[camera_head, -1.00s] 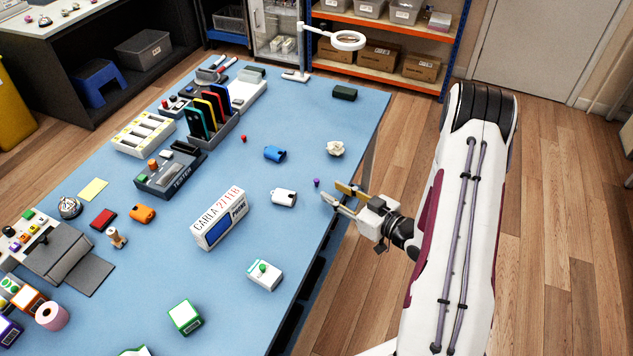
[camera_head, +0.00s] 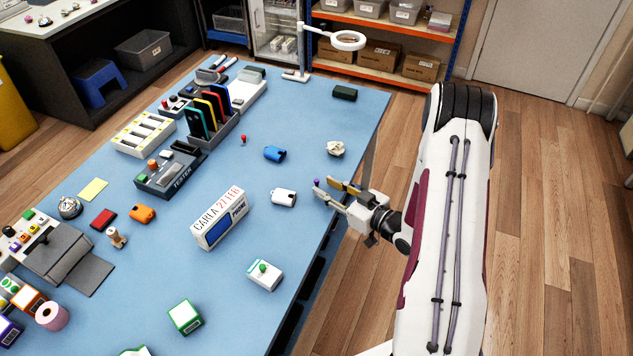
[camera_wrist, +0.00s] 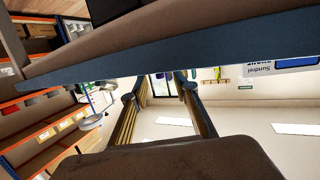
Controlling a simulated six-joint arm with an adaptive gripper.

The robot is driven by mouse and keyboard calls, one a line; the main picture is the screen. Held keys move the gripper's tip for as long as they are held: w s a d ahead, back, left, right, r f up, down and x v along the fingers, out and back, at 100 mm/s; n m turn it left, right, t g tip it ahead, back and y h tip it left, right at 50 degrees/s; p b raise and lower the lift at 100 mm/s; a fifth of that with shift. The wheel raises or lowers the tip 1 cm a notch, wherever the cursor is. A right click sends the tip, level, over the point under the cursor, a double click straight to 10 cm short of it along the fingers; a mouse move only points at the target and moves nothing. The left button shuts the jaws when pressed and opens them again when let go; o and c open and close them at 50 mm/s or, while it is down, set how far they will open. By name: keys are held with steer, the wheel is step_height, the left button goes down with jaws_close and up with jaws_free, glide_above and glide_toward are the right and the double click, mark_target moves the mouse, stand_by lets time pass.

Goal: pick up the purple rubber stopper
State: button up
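The purple rubber stopper (camera_head: 317,181) is a small purple spot on the blue table near its right edge in the head view. My gripper (camera_head: 325,187) is low at that edge, pointing left, with its two fingers apart. The fingertips are right beside the stopper; I cannot tell whether they touch it or whether it lies between them. In the wrist view my gripper (camera_wrist: 155,88) shows two spread fingers with a gap between them. I cannot make out the stopper there.
A white case (camera_head: 284,197) lies left of my gripper, and a crumpled whitish object (camera_head: 335,149) lies behind it. A blue case (camera_head: 275,153) is farther back.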

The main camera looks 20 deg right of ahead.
mark_target(318, 183)
steer(key=shift+x, duration=2.35)
steer(key=shift+r, duration=0.1)
steer(key=c, duration=0.8)
